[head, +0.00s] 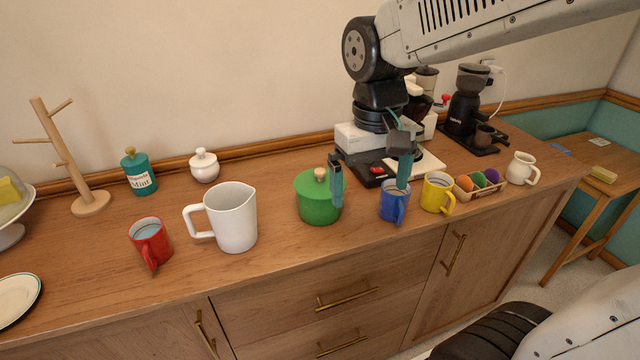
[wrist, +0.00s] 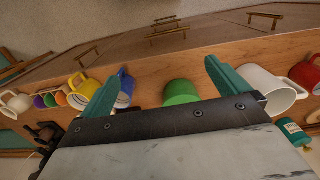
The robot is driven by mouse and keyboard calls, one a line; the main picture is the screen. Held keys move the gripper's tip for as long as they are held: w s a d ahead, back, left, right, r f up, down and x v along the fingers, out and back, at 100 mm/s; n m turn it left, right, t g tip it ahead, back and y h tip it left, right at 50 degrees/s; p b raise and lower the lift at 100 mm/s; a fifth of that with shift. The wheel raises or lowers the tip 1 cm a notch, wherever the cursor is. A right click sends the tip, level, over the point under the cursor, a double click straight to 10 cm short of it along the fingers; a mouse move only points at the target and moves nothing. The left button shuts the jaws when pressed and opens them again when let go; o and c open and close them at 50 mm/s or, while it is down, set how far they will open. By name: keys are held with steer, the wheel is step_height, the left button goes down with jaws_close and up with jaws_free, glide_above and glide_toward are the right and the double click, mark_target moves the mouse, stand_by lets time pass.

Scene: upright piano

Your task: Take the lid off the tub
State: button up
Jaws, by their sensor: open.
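A round green tub (head: 318,208) stands on the wooden sideboard, its green lid (head: 312,184) on top with a pale wooden knob (head: 320,174). My gripper (head: 370,172) is open and empty, pointing down. In the head view, one finger covers part of the tub's right side and the other is in front of the blue mug. In the wrist view, the green tub (wrist: 181,92) shows between the fingers of my gripper (wrist: 163,68), nearer the right finger; its lower part is hidden by the gripper body. I cannot tell the exact height above the lid.
A blue mug (head: 393,208) and a yellow mug (head: 436,194) stand right of the tub. A white pitcher (head: 234,222) and a red mug (head: 150,240) stand left. A white sugar bowl (head: 204,167) and a mint jar (head: 140,178) are behind. Machines stand at the back right.

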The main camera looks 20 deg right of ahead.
steer(key=m, duration=0.1)
glide_toward(320, 170)
steer(key=s+f, duration=0.4)
steer(key=s, duration=0.3)
steer(key=shift+m+t, duration=0.5)
steer(key=shift+t, duration=0.3)
steer(key=w, duration=0.2)
steer(key=w+r, duration=0.1)
steer(key=w, duration=0.2)
steer(key=shift+w+d, duration=0.1)
steer(key=shift+w, duration=0.15)
steer(key=shift+w+r, duration=0.15)
steer(key=shift+w, duration=0.1)
steer(key=shift+m, duration=0.3)
steer(key=f, duration=0.7)
steer(key=shift+w+f, duration=0.25)
steer(key=c, duration=0.8)
